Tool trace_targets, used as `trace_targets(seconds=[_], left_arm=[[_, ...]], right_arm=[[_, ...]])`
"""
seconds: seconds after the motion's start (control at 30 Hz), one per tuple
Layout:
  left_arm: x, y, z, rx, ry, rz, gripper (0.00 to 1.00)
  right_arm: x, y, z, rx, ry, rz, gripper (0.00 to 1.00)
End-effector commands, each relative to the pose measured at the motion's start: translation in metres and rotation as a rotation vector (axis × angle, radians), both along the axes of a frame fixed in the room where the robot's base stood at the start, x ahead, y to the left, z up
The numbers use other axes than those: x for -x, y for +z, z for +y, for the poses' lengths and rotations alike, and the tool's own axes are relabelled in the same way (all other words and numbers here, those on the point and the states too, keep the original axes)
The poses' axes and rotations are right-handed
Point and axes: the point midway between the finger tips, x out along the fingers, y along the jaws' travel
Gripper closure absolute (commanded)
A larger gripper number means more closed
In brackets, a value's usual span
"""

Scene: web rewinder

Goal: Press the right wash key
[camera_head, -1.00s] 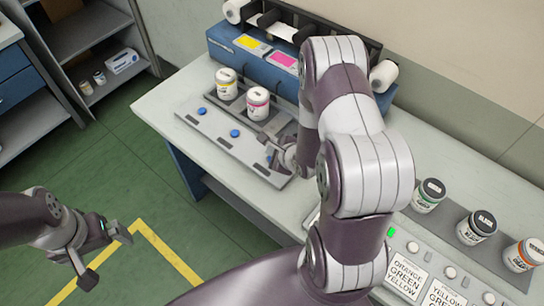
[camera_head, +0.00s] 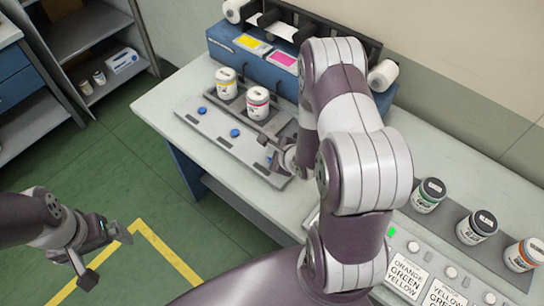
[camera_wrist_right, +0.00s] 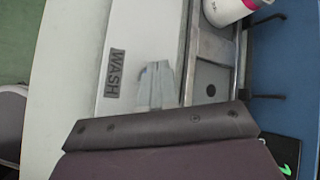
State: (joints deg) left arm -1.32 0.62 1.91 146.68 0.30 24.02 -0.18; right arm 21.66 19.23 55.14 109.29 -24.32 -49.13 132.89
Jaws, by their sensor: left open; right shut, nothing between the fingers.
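The grey wash panel (camera_head: 215,125) lies on the table with three blue round keys in a row. The left key (camera_head: 202,110) and middle key (camera_head: 235,132) are clear. The right wash key (camera_head: 268,158) is mostly hidden by my right gripper (camera_head: 266,148), which is shut and empty above it. In the right wrist view the shut fingertips (camera_wrist_right: 155,72) are over the panel beside a WASH label (camera_wrist_right: 115,73), with a sliver of blue at their tip. I cannot tell whether they touch the key. My left gripper (camera_head: 103,255) is open over the floor.
A white jar with a yellow label (camera_head: 226,83) and one with a pink label (camera_head: 258,103) stand behind the panel. The blue rewinder (camera_head: 230,50) is at the back. Several jars, including a green-labelled one (camera_head: 428,195), stand at right beyond my arm.

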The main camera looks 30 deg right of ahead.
Motion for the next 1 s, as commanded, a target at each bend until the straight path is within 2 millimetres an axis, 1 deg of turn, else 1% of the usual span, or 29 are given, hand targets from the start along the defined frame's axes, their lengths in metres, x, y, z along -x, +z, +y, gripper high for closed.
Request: trace_targets(seconds=[0.37,1.0], left_arm=[[0.0001,-0.0004,0.0,0.0,0.0,0.0,0.0],[0.0,-0.0036,0.0,0.0,0.0,0.0,0.0]], right_arm=[[-0.0001,-0.0008,-0.0001,0.0,0.0,0.0,1.0],[-0.0001,-0.0077,-0.0001,0.0,0.0,0.0,1.0]])
